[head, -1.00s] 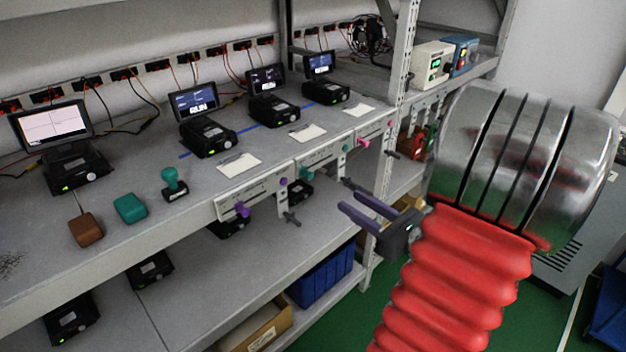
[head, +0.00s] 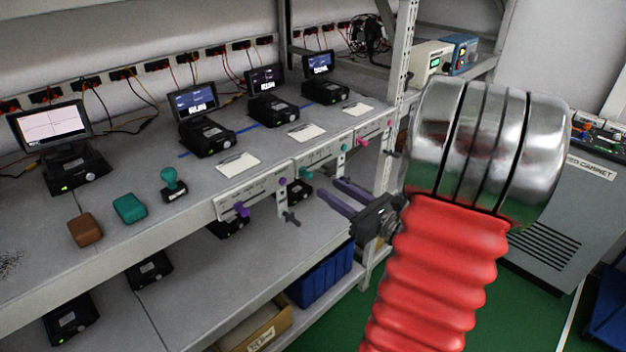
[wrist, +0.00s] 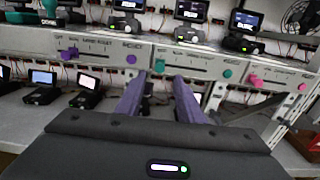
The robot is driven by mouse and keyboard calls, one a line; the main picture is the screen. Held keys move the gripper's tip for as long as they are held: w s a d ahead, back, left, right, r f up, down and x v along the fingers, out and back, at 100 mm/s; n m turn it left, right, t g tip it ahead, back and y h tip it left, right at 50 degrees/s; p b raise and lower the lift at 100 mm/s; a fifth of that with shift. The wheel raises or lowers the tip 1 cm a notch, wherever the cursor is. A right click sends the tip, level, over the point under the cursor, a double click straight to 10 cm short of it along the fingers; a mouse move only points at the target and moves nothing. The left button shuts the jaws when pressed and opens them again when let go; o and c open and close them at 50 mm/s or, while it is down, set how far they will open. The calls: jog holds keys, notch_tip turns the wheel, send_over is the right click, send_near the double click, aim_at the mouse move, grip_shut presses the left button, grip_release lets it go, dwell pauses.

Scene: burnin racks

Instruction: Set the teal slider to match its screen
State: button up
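The teal slider knob (wrist: 159,66) sits near the left end of the middle panel (wrist: 188,61) on the shelf's front edge. In the head view the teal knob (head: 304,172) shows just above my fingers. A round teal spot (wrist: 227,73) is at that panel's right end. My gripper (wrist: 159,77) is open and empty. Its two purple fingers point at the panel, with the teal knob between their tips in the picture; contact cannot be told. The screen (head: 266,77) behind this panel is lit, but its text is too small to read.
A panel with a purple knob (wrist: 68,54) lies left, and one with a pink knob (wrist: 256,80) lies right. A shelf post (head: 397,100) stands right. A lower shelf (head: 200,285) runs beneath.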

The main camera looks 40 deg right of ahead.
aim_at(311, 176)
jog(key=shift+w+a, duration=0.1)
jog(key=shift+w, duration=3.55)
grip_shut()
